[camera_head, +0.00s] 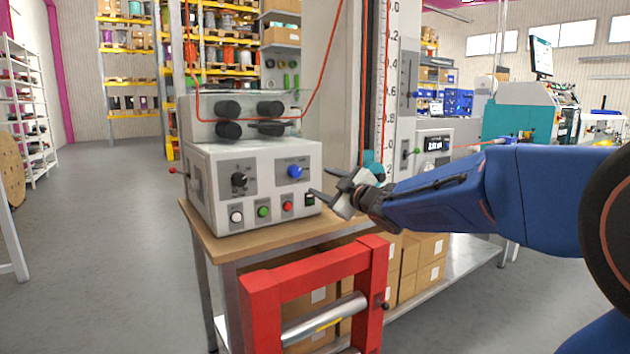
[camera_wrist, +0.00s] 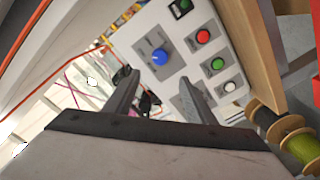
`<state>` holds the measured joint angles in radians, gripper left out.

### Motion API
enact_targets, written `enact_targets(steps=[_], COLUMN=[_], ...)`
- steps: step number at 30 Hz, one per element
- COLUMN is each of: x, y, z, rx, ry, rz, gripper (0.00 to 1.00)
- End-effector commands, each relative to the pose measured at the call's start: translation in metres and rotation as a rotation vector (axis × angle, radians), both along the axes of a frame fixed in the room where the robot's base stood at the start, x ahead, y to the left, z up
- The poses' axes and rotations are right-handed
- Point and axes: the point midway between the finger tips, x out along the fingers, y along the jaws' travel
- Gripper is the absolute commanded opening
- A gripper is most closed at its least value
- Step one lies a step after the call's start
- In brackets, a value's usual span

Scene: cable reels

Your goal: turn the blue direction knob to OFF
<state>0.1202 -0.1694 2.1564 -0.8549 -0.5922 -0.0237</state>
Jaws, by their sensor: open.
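The blue direction knob (camera_head: 294,171) sits on a grey plate at the upper right of the white control box (camera_head: 212,200). In the wrist view the blue knob (camera_wrist: 160,57) is ahead of my gripper (camera_wrist: 160,85), beyond the fingertips and near the middle between them. The knob's pointer setting and the plate's lettering are too small to read. In the head view my gripper (camera_head: 322,184) is open and empty, just right of the box front, with its fingers towards the box. It appears apart from the knob.
A red roller frame (camera_head: 262,300) stands in front. A vertical scale rises behind.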

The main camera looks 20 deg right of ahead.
Motion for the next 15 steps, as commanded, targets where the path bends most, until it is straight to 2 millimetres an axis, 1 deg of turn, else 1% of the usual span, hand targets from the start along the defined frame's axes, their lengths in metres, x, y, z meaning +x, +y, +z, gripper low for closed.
enact_targets(steps=[1,6,10,15], x=[-0.008,-0.023,-0.028,-0.029], y=[-0.003,-0.008,-0.010,-0.010], z=[0.001,0.000,0.000,0.000], rx=[0.000,0.000,0.000,0.000], ry=[-0.002,-0.001,-0.001,0.000], rz=[-0.002,-0.001,-0.001,0.000], gripper=[0.50,0.50,0.50,0.50])
